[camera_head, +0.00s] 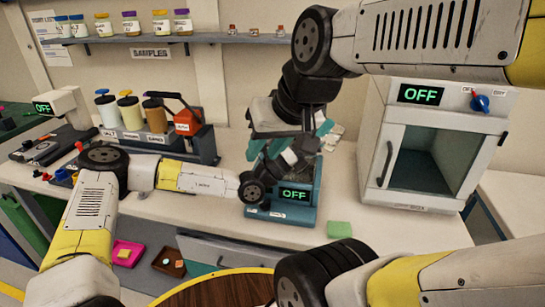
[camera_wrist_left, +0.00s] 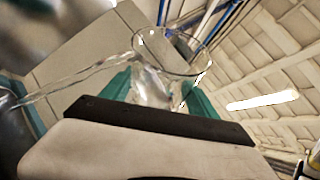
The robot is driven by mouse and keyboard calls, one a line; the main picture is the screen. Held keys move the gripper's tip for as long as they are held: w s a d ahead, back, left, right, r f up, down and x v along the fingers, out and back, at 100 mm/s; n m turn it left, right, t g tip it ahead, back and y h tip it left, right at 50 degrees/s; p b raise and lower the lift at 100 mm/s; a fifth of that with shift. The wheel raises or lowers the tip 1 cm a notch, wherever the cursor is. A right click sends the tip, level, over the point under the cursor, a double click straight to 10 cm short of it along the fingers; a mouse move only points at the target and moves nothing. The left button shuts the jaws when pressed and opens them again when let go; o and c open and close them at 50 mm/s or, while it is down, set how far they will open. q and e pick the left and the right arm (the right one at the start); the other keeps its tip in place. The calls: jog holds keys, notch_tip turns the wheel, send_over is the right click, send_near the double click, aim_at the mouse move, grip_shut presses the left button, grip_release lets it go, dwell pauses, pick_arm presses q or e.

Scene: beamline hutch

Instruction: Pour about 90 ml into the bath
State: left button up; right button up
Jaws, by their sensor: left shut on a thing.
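My left gripper (camera_head: 317,135) is by the grey-blue unit, its arm coming from the left. In the left wrist view it (camera_wrist_left: 165,95) is shut on a clear glass beaker (camera_wrist_left: 150,87), between teal fingers. The beaker is tilted in that view and clear liquid shows in it. A clear stream (camera_wrist_left: 75,77) runs between its rim and a dark blurred shape at the left edge. My right gripper (camera_head: 262,148) hangs down just left of the left one; its finger gap is unclear. The grey-blue unit (camera_head: 309,205) reads OFF; I take it for the bath, its top hidden by the grippers.
A white oven-like box (camera_head: 438,118) with a knob and an OFF display stands at right. A rack of capped bottles (camera_head: 130,112) and a red-orange holder (camera_head: 187,122) stand at left. A green block (camera_head: 339,229) lies near the bench front. Sample jars (camera_head: 131,24) line the shelf.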

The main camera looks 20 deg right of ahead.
pick_arm(q)
jog(key=shift+w+a+r+n+t, duration=0.2)
jog(key=shift+r+n+t, duration=0.1)
jog(key=shift+r+n, duration=0.15)
jog(key=shift+s+r+n+t+h, duration=0.15)
jog(key=shift+r+n+t+h, duration=0.15)
jog(key=shift+r+n+t, duration=0.15)
dwell(0.4)
jog(key=shift+s+d+f+m+g+y, duration=0.2)
jog(key=shift+s+d+f+m+g, duration=0.15)
jog(key=shift+f+m+g, duration=0.2)
jog(key=shift+s+d+f+m+g+y, duration=0.2)
jog(key=shift+s+d+f+m+g, duration=0.15)
jog(key=shift+f+m, duration=0.2)
jog(key=f+m+g+y, duration=0.1)
jog(key=m, duration=0.1)
jog(key=f+m+g+y, duration=0.1)
jog(key=m, duration=0.1)
jog(key=shift+g, duration=0.25)
jog(key=shift+w+f+m+y, duration=0.1)
jog(key=shift+f+m+y, duration=0.65)
jog(key=shift+f, duration=0.55)
